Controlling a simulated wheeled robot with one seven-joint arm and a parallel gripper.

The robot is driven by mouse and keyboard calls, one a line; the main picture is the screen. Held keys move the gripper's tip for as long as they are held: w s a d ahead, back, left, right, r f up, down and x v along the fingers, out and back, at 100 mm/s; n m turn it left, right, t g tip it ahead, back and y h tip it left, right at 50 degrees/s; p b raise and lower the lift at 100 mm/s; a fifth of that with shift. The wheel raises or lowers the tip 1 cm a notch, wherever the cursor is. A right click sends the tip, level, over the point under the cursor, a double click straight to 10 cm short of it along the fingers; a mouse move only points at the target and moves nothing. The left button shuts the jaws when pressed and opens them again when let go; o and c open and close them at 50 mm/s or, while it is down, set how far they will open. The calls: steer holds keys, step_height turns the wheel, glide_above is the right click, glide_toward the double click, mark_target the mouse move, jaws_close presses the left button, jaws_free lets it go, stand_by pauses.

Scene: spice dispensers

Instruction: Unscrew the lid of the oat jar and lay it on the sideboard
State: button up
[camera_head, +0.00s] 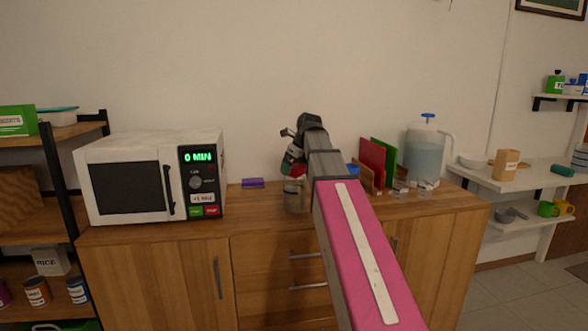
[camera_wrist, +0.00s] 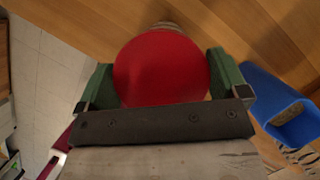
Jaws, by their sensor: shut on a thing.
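The round red lid (camera_wrist: 162,68) fills the middle of the wrist view, between the two green fingers of my gripper (camera_wrist: 161,82). The gripper is shut on the lid's sides. In the head view, my gripper (camera_head: 292,157) is over the oat jar (camera_head: 295,195), a clear jar standing upright near the middle of the sideboard (camera_head: 262,215). A small part of the jar shows beyond the lid in the wrist view (camera_wrist: 172,29). The lid hides most of it there. I cannot tell whether the lid still touches the jar's rim.
A white microwave (camera_head: 130,185) stands at the left of the sideboard, with a small purple block (camera_head: 253,183) beside it. Red (camera_head: 372,160) and green boards, glasses and a water dispenser (camera_head: 425,150) stand to the right. A blue container (camera_wrist: 288,110) is close by the gripper.

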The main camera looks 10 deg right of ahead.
stand_by(0.3)
steer(key=shift+r, duration=2)
steer(key=shift+f, duration=0.1)
